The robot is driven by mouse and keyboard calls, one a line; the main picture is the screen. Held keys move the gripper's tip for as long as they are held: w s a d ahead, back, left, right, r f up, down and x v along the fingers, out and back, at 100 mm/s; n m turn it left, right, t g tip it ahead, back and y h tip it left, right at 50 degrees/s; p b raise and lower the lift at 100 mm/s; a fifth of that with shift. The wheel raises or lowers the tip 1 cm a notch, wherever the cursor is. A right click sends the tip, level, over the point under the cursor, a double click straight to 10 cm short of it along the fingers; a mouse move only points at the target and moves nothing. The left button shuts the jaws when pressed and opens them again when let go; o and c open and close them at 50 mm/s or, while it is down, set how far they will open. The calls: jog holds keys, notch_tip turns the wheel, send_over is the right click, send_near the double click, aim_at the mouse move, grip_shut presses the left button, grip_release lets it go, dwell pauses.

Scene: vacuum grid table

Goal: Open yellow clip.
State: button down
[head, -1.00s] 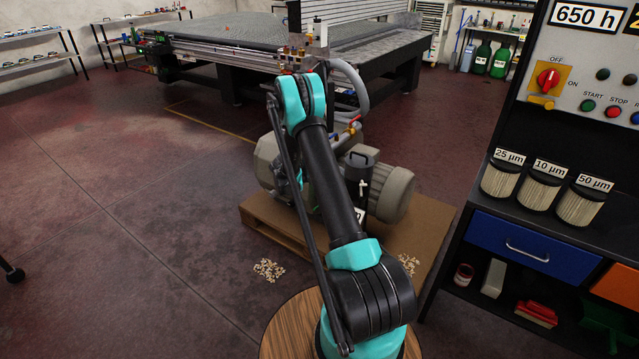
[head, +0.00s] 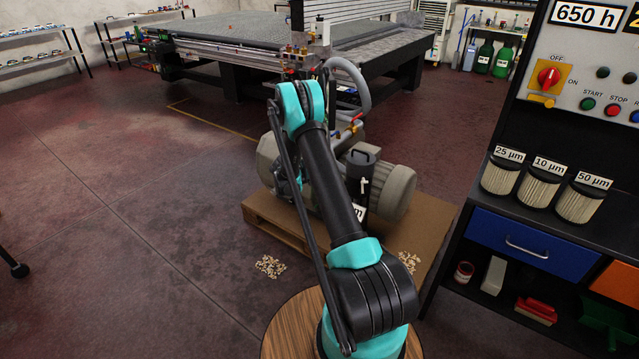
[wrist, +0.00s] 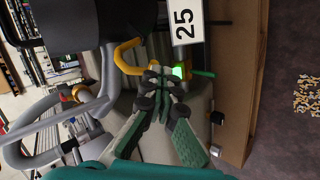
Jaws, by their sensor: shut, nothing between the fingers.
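The yellow clip (wrist: 127,58) is a curved yellow bar in the wrist view, beside the dark housing that carries a white "25" label (wrist: 184,20). My gripper (wrist: 163,78) is shut and empty, its fingers meeting just beyond the clip's right end. Whether they touch the clip I cannot tell. A glowing green spot (wrist: 179,71) and a green rod (wrist: 203,73) show just right of the fingertips. In the head view the dark filter housing (head: 361,168) stands on the pump behind my arm. My gripper and the clip are not discernible there.
The grey pump (head: 392,192) sits on a wooden pallet (head: 420,220). A grey hose (head: 352,80) rises behind it; it curves at the left of the wrist view (wrist: 35,120). A shelf with filters (head: 541,187) and a blue drawer (head: 520,245) stands right.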

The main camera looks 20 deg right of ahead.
jog(key=shift+a+f, duration=0.2)
jog(key=shift+f, duration=0.3)
jog(key=shift+d, duration=0.2)
dwell(0.4)
